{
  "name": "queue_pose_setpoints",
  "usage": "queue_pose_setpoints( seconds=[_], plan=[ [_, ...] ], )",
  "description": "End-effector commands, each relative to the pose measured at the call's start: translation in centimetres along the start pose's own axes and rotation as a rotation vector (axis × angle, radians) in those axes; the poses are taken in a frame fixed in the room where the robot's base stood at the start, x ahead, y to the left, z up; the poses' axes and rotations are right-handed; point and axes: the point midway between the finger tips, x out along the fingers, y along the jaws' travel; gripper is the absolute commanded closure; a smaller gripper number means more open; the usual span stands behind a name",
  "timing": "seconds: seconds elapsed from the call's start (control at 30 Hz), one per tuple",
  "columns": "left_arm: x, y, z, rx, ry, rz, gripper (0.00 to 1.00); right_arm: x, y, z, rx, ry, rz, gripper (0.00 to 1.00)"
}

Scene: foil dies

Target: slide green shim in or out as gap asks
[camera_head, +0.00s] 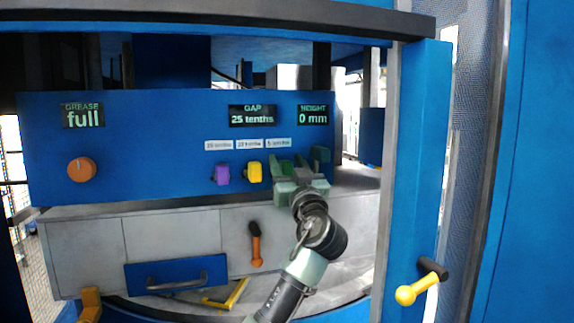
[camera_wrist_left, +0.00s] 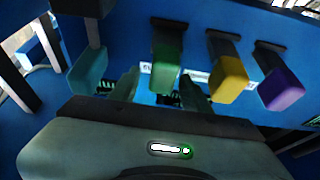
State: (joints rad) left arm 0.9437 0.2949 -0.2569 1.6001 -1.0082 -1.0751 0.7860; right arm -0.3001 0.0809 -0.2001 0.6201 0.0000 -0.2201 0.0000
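The green shim (camera_wrist_left: 166,68) sticks out of the blue panel below the label strips in the left wrist view. The yellow shim (camera_wrist_left: 228,78) and purple shim (camera_wrist_left: 280,88) stick out beside it; they also show in the head view as yellow (camera_head: 255,172) and purple (camera_head: 222,174). My left gripper (camera_head: 286,170) is at the panel, right of the yellow shim, and largely hides the green shim there. Its fingers (camera_wrist_left: 160,78) are spread on either side of the green shim; contact cannot be told. The GAP display (camera_head: 252,116) reads 25 tenths. My right gripper is not in view.
A teal block (camera_wrist_left: 88,72) stands close beside my left gripper. The panel has an orange knob (camera_head: 81,169), a GREASE display (camera_head: 83,115) reading full and a HEIGHT display (camera_head: 313,115) reading 0 mm. A blue post (camera_head: 418,150) stands to the right.

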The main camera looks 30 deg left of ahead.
Motion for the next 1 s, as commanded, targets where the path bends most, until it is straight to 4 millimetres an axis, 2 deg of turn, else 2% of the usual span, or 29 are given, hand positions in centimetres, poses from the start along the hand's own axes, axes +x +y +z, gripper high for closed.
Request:
queue_pose_setpoints(
  seconds=[0.17, 0.4, 0.6, 1.0],
  plan=[
    [-0.9, 0.1, 0.2, -0.001, 0.001, 0.001, 0.53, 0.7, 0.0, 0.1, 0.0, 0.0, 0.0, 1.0],
    [-5.1, 0.1, 0.4, -0.004, 0.001, 0.002, 0.53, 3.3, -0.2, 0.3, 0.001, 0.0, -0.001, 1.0],
    [-7.5, 0.1, 0.1, -0.002, 0.001, 0.002, 0.53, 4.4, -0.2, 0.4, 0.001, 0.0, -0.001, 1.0],
    [-8.0, 0.0, -0.1, 0.0, 0.001, 0.0, 0.53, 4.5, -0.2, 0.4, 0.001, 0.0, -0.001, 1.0]
  ],
)
